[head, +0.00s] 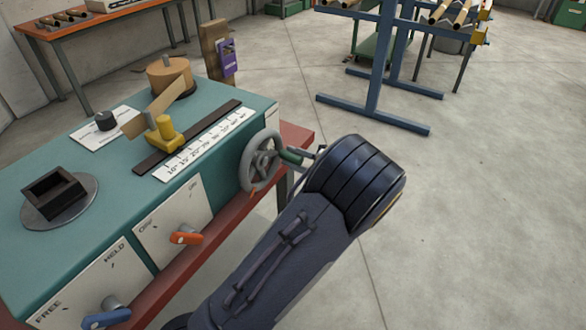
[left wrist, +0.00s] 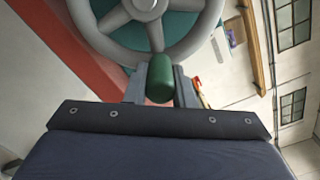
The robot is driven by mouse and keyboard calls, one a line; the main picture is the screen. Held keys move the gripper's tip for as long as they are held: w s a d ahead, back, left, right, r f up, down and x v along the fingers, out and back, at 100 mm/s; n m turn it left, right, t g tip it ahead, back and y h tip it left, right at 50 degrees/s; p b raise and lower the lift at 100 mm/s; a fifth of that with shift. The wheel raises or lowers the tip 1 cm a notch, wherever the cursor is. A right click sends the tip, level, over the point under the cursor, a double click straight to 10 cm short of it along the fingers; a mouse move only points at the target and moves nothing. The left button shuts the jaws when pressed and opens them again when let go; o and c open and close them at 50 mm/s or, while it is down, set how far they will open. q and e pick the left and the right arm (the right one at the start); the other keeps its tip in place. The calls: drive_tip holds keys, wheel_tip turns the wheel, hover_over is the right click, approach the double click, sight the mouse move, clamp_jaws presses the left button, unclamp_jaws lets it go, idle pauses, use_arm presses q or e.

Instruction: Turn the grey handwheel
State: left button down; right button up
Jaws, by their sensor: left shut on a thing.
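The grey handwheel (head: 263,160) stands upright on the right end of the teal winder housing (head: 130,187). A green handle (head: 290,156) sticks out from its rim toward my arm. My left gripper (head: 304,158) is at this handle, partly hidden by my wrist. In the left wrist view the grey wheel (left wrist: 149,49) fills the top, and the green handle (left wrist: 160,82) sits between the two fingers of my left gripper (left wrist: 160,88), which are shut on it. My right gripper is in neither view.
The housing carries an orange lever (head: 187,236), a blue lever (head: 107,315), a white scale (head: 205,146) with a yellow pointer block (head: 163,135), and a wooden drum (head: 170,77). A red base edge (head: 297,136) runs below the wheel. A blue rack (head: 378,70) stands behind; the floor at right is clear.

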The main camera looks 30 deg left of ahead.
use_arm(q)
wheel_tip(320, 180, up, 3)
drive_tip(key=n+b, duration=0.1)
drive_tip(key=n, duration=0.1)
drive_tip(key=n+b, duration=0.1)
drive_tip(key=n, duration=0.1)
drive_tip(key=shift+w+f+n, duration=0.15)
drive_tip(key=shift+f+n, duration=0.05)
drive_tip(key=shift+n, duration=0.1)
drive_tip(key=shift+s+r+n+b, duration=0.2)
drive_tip(key=shift+r+n+b, duration=0.4)
drive_tip(key=shift+n, duration=0.45)
drive_tip(key=shift+s+r+n+b, duration=0.15)
drive_tip(key=shift+r+n+b, duration=0.25)
drive_tip(key=shift+r+n, duration=0.5)
drive_tip(key=shift+f, duration=0.15)
drive_tip(key=c, duration=1.2)
unclamp_jaws()
drive_tip(key=shift+c, duration=0.2)
drive_tip(key=d, duration=0.7)
drive_tip(key=shift+s+d, duration=0.35)
drive_tip(key=shift+d, duration=0.05)
